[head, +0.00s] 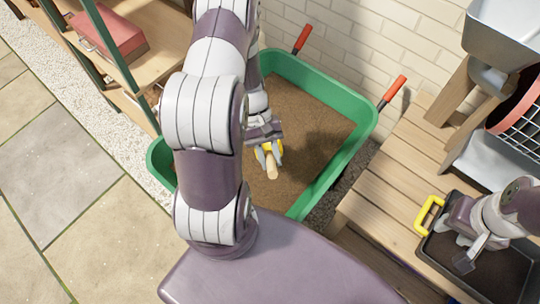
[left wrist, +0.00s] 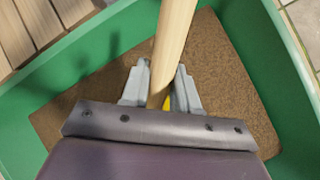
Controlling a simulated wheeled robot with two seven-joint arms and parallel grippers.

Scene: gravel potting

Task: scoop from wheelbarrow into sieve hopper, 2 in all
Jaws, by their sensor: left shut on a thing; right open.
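The green wheelbarrow (head: 352,150) holds a bed of brown gravel (head: 305,115). My left gripper (head: 267,156) is over the gravel, shut on the scoop, whose wooden handle (head: 272,170) points toward the camera. A little yellow shows beside the jaws. In the left wrist view the handle (left wrist: 174,40) runs up between the fingers (left wrist: 160,75); the scoop's bowl is hidden, so its load cannot be told. The grey metal hopper (head: 505,32) stands at top right, with a red-rimmed wire sieve (head: 520,108) below it. My right gripper (head: 468,248) is open, above a black tray.
The black tray (head: 510,285) with a yellow handle (head: 428,214) sits on a slatted wooden bench (head: 385,200). A wooden shelf with a red box (head: 108,38) is at the left. A brick wall (head: 350,40) stands behind the wheelbarrow. Paving at the left is clear.

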